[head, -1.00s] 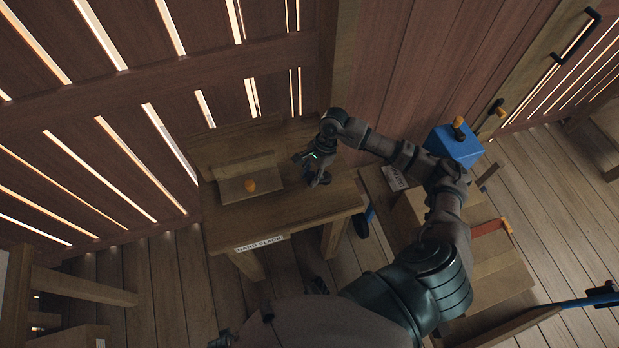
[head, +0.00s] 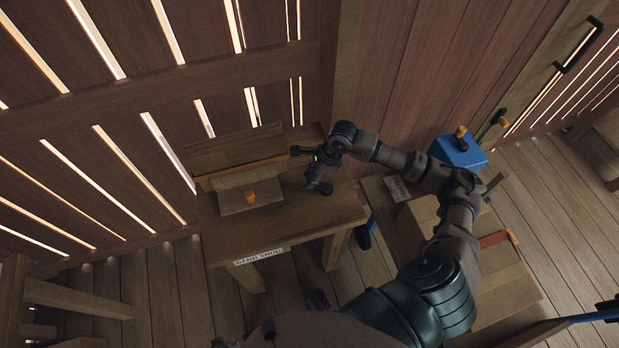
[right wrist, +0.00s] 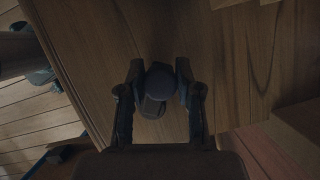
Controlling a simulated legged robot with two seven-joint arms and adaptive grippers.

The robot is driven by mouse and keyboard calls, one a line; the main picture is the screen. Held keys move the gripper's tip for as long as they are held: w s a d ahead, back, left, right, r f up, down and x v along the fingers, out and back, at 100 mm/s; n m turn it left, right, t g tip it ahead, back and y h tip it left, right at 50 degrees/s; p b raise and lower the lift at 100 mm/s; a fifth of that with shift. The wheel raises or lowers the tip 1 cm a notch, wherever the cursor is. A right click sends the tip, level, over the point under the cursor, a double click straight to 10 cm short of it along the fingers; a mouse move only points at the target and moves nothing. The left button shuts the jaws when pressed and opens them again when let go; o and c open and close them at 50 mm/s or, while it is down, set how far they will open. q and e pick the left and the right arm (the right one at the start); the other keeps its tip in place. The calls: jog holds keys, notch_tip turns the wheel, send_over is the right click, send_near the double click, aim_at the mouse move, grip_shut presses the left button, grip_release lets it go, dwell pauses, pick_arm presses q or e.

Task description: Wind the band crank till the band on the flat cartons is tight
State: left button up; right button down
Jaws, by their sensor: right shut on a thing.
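A low wooden bench (head: 300,232) stands left of centre in the head view. The label (head: 258,256) on the bench's front edge seems to read "BAND SNUG". My right gripper (head: 318,172) is at the bench's right end, shut on the dark crank handle. In the right wrist view the crank's rounded grip (right wrist: 160,83) sits between the two fingers. The rest of the crank is mostly hidden. My left gripper does not show.
A blue box (head: 458,151) with an orange knob stands right of my right arm, near wooden boxes (head: 497,285). A slatted wall rises behind the bench. Another wooden bench (head: 75,297) is at lower left. Plank floor between the benches is mostly clear.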

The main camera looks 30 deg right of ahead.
aim_at(327, 183)
jog(key=shift+d+f, duration=0.15)
jog(key=c, duration=0.8)
grip_release()
jog(key=shift+s, duration=0.1)
jog(key=shift+d, duration=0.1)
jog(key=v, duration=1.2)
jog(key=shift+d+f, duration=0.1)
jog(key=shift+d, duration=0.1)
